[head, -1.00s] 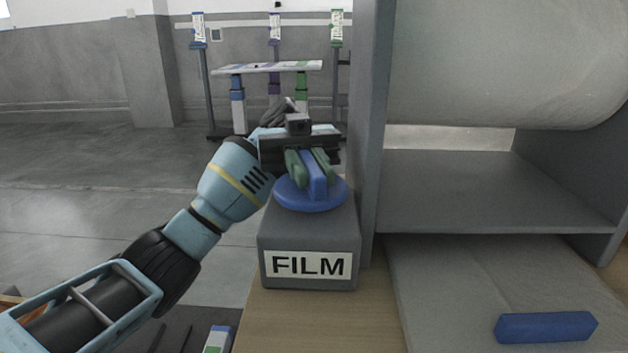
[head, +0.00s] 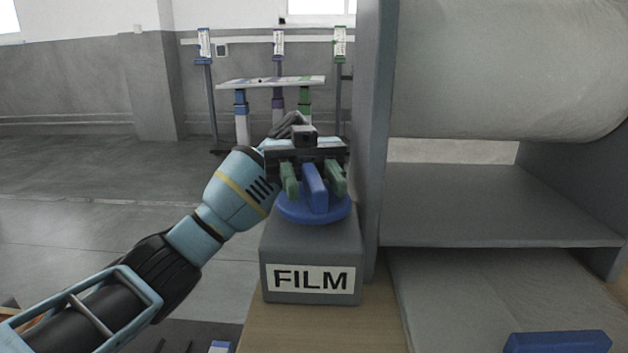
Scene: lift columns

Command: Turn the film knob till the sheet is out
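The film knob is a blue disc (head: 292,212) with an upright blue bar (head: 315,188), on top of a grey box labelled FILM (head: 311,255). My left gripper (head: 313,181) is at the knob, its green fingers standing on either side of the bar with gaps showing, so it is open around it. A pale grey sheet (head: 455,300) lies below the shelf of the grey frame at the right. A blue bar (head: 556,342) is at its near end, partly cut off by the picture's bottom edge. My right gripper is not in view.
A large pale roll (head: 510,70) sits above the grey shelf (head: 480,215). A grey upright panel (head: 369,130) stands close to the right of the knob. Lift columns with a white board (head: 270,81) stand behind. Wooden tabletop (head: 300,328) shows in front of the box.

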